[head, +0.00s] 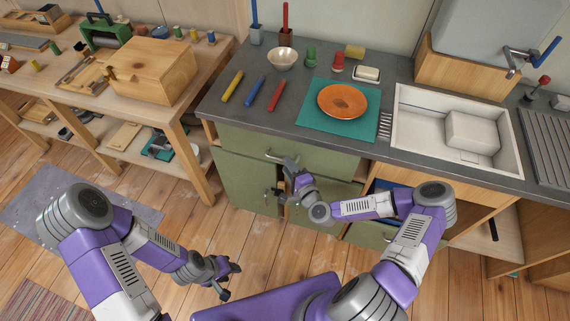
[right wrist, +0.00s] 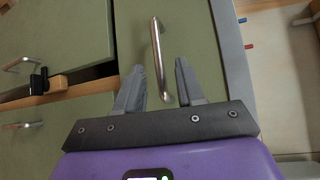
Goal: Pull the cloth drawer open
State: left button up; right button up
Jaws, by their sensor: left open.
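The green top drawer (head: 235,139) under the grey counter is shut, with a metal bar handle (head: 270,156). I cannot tell from its front what it holds. My right gripper (head: 283,167) is at this handle. In the right wrist view, my right gripper (right wrist: 160,66) is open, and the handle (right wrist: 156,45) shows between its two fingers without being gripped. I cannot tell whether a finger touches it. My left gripper (head: 229,278) is open and empty, low over the floor, away from the cabinet.
The counter holds a teal mat (head: 309,122) with an orange plate (head: 342,101), a bowl (head: 283,59), coloured sticks and a sink (head: 408,119). Green doors sit below the drawer. A wooden workbench (head: 170,99) stands left.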

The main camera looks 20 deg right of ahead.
jog(key=shift+x, duration=1.45)
grip_shut()
